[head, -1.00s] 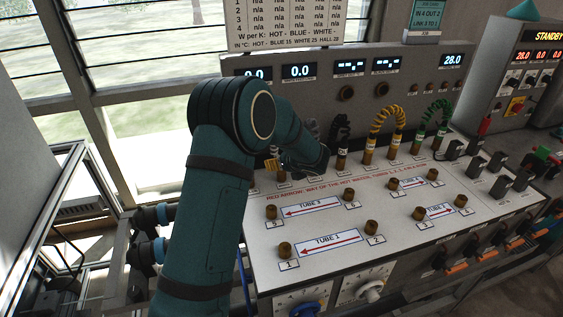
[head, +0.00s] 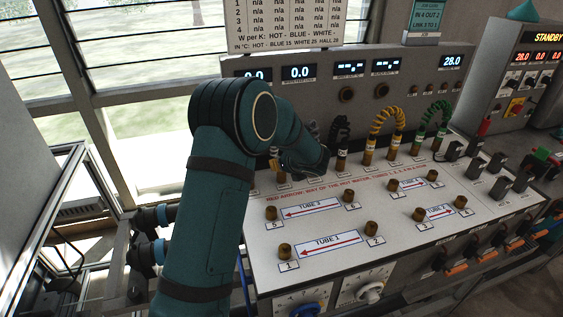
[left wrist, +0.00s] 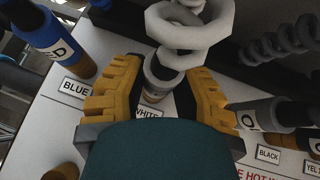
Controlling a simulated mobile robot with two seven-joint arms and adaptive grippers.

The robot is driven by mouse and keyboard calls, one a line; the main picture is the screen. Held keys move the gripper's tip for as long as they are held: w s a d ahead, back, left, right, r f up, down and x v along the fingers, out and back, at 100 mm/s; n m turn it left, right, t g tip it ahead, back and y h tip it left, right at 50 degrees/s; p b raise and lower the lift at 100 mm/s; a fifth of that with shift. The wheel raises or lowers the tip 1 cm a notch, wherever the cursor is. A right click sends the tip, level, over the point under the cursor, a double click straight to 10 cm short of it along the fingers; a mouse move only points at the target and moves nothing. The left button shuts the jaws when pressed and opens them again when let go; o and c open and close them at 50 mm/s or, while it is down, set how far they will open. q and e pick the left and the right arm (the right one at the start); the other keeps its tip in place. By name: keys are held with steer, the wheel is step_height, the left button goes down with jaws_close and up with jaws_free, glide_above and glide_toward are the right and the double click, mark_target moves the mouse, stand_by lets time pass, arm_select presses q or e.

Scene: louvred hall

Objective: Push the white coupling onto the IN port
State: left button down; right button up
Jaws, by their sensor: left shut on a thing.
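The white coupling (left wrist: 160,74) is in the left wrist view, with a pale coiled hose (left wrist: 190,28) rising from it. My left gripper (left wrist: 158,86) has its two yellow fingers shut around it, at the panel spot labelled WHITE (left wrist: 148,114). A brassy part shows just below the coupling; I cannot tell whether they are apart. In the head view my left gripper (head: 276,162) is at the panel's back left, mostly behind my own arm. No port marked IN is readable; a teal card (head: 426,16) reads IN 4 OUT 2. My right gripper is not in view.
A blue coupling (left wrist: 52,38) stands left of the gripper and a dark coupling (left wrist: 262,114) right of it. Yellow (head: 388,113) and green (head: 437,108) coiled hoses arch farther right. Several brass ports, one at TUBE 1 (head: 285,250), stand up from the panel (head: 330,277).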

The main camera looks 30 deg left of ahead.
arm_select(q)
steer(key=shift+a+r, duration=0.1)
steer(key=shift+r, duration=0.25)
steer(key=shift+r, duration=0.1)
step_height(320, 180, up, 6)
steer(key=p, duration=0.5)
